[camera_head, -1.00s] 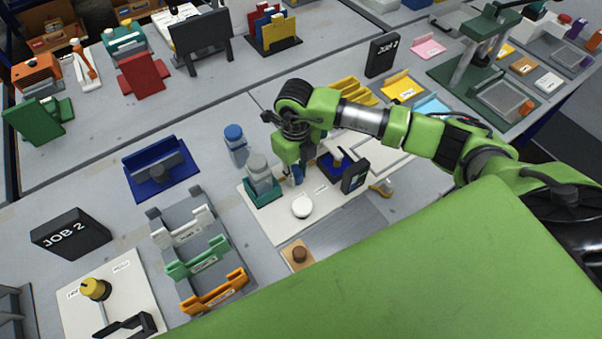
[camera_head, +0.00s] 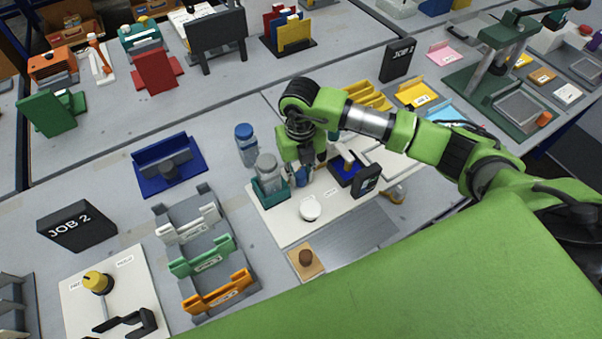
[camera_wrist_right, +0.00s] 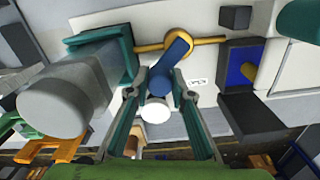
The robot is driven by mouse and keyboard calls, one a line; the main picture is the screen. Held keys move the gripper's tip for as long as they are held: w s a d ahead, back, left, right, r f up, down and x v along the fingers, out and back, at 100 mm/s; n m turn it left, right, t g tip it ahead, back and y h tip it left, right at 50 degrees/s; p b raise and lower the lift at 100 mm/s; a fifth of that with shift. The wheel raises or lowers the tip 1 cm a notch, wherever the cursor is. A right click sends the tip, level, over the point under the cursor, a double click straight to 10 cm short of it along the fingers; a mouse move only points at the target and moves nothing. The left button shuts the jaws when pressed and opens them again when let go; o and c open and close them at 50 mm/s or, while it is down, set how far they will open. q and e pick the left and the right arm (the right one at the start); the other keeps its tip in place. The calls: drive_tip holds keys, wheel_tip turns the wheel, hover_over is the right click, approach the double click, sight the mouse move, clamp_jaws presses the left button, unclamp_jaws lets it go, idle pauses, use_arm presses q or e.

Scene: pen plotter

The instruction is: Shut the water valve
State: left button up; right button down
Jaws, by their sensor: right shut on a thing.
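The water valve is a brass body on a brass pipe (camera_wrist_right: 212,40), with a blue lever handle (camera_wrist_right: 172,62). In the right wrist view the handle slants steeply across the pipe, running down and left from the brass body. My right gripper (camera_wrist_right: 162,82) is shut on the handle's lower end, one finger on each side. In the head view my right gripper (camera_head: 303,172) is low over the white board (camera_head: 285,228), and only a bit of the blue handle (camera_head: 301,178) shows under it; the brass body is hidden. My left gripper is in neither view.
A grey-capped bottle (camera_head: 267,170) in a teal holder stands close left of my right gripper, with a blue-capped bottle (camera_head: 246,146) behind. A white round knob (camera_head: 310,207) is in front. A blue block (camera_head: 346,168) and dark display (camera_head: 367,180) stand close on the right.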

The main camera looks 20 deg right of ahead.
sight(301, 174)
drive_tip(key=shift+w+r, duration=0.1)
drive_tip(key=c, duration=1.8)
unclamp_jaws()
wheel_tip(301, 174, up, 8)
